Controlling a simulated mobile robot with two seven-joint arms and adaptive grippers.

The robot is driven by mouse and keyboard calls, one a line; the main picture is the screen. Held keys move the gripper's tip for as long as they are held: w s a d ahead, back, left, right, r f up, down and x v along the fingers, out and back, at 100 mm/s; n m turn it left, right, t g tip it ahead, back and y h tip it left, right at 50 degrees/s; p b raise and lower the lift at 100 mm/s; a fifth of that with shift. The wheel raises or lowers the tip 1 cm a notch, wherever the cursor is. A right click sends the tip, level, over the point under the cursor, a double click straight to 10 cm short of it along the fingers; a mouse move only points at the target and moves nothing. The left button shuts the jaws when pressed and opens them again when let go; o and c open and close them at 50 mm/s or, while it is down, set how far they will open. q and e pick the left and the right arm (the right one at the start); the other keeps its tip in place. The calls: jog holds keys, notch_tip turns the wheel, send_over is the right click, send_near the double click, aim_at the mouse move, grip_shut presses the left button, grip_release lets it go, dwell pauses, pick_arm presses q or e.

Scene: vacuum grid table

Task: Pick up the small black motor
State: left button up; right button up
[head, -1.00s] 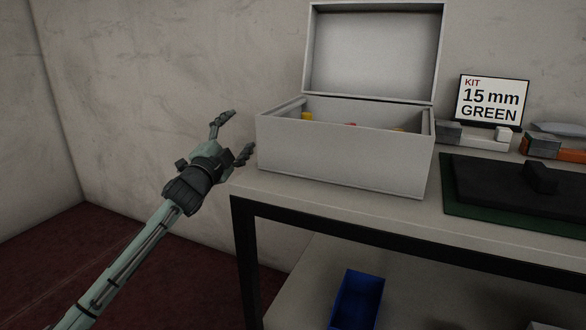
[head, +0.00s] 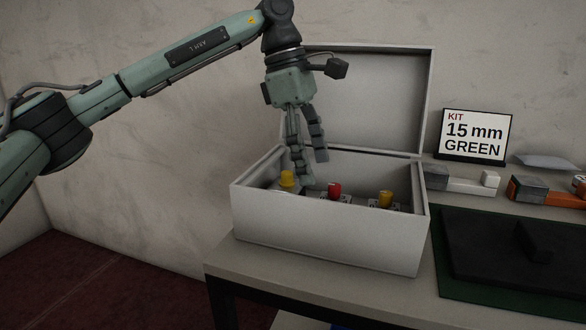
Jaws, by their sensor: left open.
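My left gripper (head: 312,168) points down into the open grey box (head: 325,235), near its left back part. Its fingers are apart with nothing seen between them, and one fingertip reaches below the rim. In the box are a yellow piece (head: 287,179) just left of the fingers, a red piece (head: 334,190) to their right and another yellow piece (head: 385,199) further right. No small black motor can be clearly made out; the box floor is largely hidden by the front wall. My right gripper is not in view.
The raised lid (head: 385,100) stands behind the gripper. A sign (head: 474,135) reads "KIT 15 mm GREEN". Grey-white (head: 460,180) and orange-grey (head: 540,190) parts lie at right. A black pad (head: 490,255) with a raised dark block (head: 534,240) lies on a green mat (head: 450,290).

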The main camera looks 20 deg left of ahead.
aim_at(287, 181)
pick_arm(q)
jog(key=a+y, duration=0.1)
jog(key=a, duration=0.1)
jog(key=a+y, duration=0.1)
jog(key=a+r+y, duration=0.1)
jog(key=a, duration=0.1)
jog(key=shift+w+a, duration=0.3)
jog(key=shift+a, duration=0.05)
jog(key=f, duration=0.4)
jog(key=d+f, duration=0.1)
jog(key=f, duration=0.2)
jog(key=shift+s+p, duration=0.35)
jog(key=shift+p, duration=0.05)
jog(key=shift+c, duration=0.4)
grip_shut()
jog(key=shift+d+r, duration=0.1)
jog(key=shift+r, duration=0.05)
